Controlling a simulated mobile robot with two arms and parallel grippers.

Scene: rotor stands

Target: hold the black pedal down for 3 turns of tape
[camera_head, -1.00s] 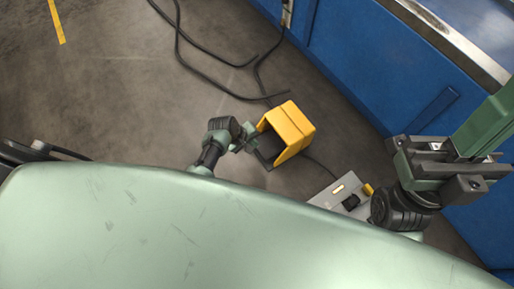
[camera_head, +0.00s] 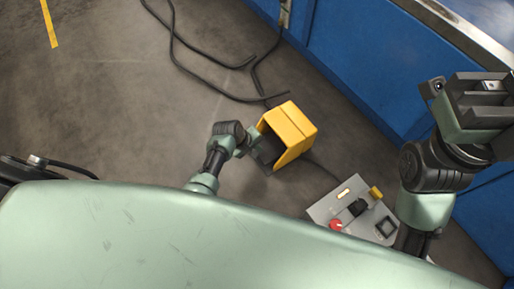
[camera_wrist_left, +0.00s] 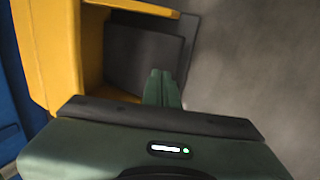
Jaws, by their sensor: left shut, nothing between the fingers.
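The black pedal (camera_head: 268,151) sits inside a yellow guard housing (camera_head: 292,125) on the floor, near the middle of the head view. My left gripper (camera_head: 254,139) is at the open front of the housing. In the left wrist view the closed green fingertips (camera_wrist_left: 162,76) overlap the near edge of the black pedal (camera_wrist_left: 143,52), with nothing between them. I cannot tell whether they touch the pedal or whether it is pressed down. My right gripper (camera_head: 488,86) is raised at the right edge of the head view, away from the pedal; its finger opening is unclear.
A grey control box (camera_head: 325,211) with a red button (camera_head: 336,225) and dark controls lies to the right of the pedal. Black cables (camera_head: 205,75) run across the floor behind it. A blue cabinet (camera_head: 360,60) stands behind.

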